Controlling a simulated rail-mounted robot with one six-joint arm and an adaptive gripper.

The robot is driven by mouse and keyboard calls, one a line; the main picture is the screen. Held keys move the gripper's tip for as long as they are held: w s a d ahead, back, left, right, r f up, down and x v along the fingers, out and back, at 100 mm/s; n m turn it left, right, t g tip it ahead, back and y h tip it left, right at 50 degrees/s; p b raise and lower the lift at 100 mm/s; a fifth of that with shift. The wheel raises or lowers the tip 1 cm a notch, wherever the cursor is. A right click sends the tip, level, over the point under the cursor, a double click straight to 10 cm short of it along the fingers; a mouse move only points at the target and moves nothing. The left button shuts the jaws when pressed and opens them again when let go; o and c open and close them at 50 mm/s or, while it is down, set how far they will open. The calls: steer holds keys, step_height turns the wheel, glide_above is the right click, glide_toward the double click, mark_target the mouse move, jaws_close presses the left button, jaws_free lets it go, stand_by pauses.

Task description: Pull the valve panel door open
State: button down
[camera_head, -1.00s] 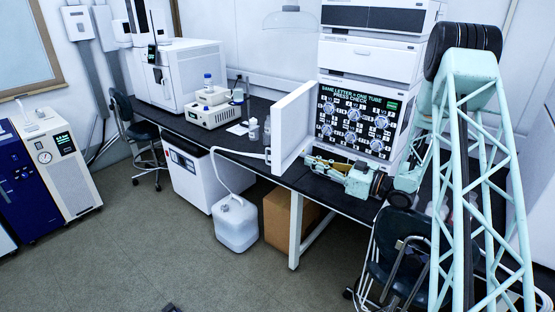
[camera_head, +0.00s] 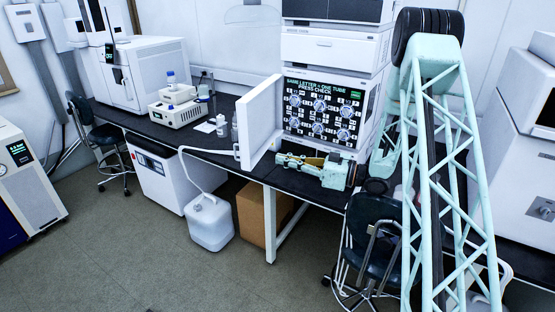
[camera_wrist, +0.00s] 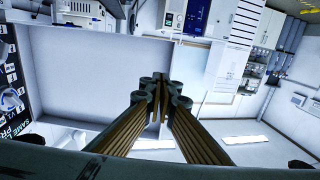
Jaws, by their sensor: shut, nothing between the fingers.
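The valve panel door (camera_head: 258,125) is a white slab standing open, swung out to the left of the valve panel (camera_head: 320,112) with its round knobs and screen. A small handle (camera_head: 237,152) shows at its outer left edge. My gripper (camera_head: 280,159) is low, just above the bench, on the inner side of the door and in front of the panel. In the wrist view my gripper (camera_wrist: 161,82) has its fingertips together and empty. The door's pale inner face (camera_wrist: 85,85) fills the left middle there. I cannot tell whether the fingers touch it.
The dark bench (camera_head: 205,150) holds a white instrument (camera_head: 145,75) and small bottles. A chair (camera_head: 368,235) stands under my arm, and a white jug (camera_head: 210,222) stands on the floor. The floor at front left is clear.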

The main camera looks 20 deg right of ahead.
mark_target(245, 152)
steer(key=shift+b+x, duration=0.6)
steer(key=shift+x, duration=6)
steer(key=shift+a, duration=0.1)
